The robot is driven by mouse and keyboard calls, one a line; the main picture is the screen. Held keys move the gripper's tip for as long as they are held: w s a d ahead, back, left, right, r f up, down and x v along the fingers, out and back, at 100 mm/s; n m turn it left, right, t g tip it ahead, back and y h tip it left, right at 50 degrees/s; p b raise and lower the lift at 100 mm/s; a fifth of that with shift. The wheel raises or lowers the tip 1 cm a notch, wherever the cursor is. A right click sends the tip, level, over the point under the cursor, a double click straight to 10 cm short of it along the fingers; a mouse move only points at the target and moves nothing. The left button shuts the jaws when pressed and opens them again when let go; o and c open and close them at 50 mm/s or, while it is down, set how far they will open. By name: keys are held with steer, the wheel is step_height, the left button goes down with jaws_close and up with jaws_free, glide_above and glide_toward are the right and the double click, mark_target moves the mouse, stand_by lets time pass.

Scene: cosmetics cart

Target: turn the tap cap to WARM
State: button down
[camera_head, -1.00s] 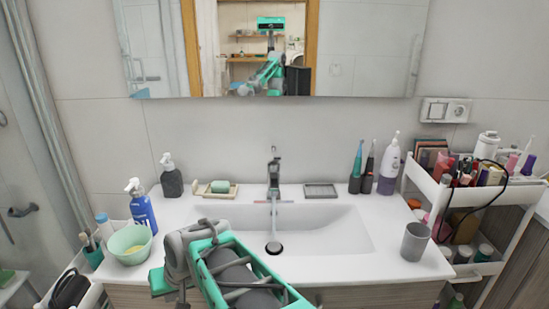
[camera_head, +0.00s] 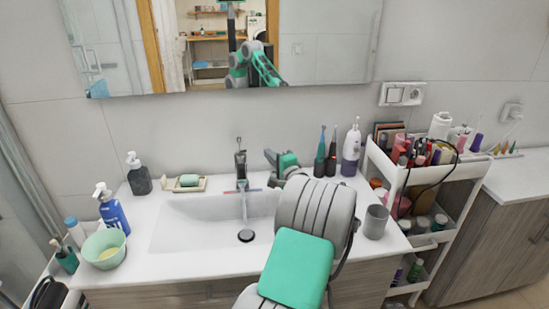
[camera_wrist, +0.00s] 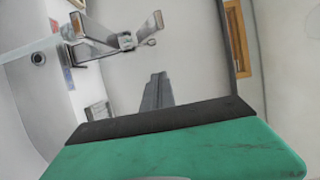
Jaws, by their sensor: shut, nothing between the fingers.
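The chrome tap (camera_head: 241,168) stands upright at the back of the white sink (camera_head: 190,215). A small red and blue strip (camera_head: 243,189) lies at its base. A pale streak that looks like water runs from the tap towards the dark drain (camera_head: 246,235). My gripper (camera_head: 270,156) is shut and empty, just right of the tap's upper part and apart from it. In the wrist view, the tap (camera_wrist: 112,40) appears sideways at upper left, and the shut grey fingers (camera_wrist: 156,92) point past it with a gap. The cap's exact setting is too small to read.
A soap dish (camera_head: 187,184) and dark dispenser (camera_head: 138,176) stand left of the tap. Toothbrushes (camera_head: 320,155), a white bottle (camera_head: 351,150) and a grey cup (camera_head: 376,221) stand right, near my arm. A loaded cart (camera_head: 398,178) is farther right. The mirror (camera_head: 330,40) hangs behind.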

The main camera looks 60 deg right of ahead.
mark_target(240, 156)
steer(key=w+a+p, duration=0.1)
steer(key=w+p, duration=0.1)
steer(key=w, duration=0.4)
steer(key=shift+a, duration=0.15)
steer(key=shift+w+a, duration=0.5)
steer(key=shift+a, duration=0.3)
steer(key=shift+d+b, duration=0.1)
steer(key=shift+b, duration=0.2)
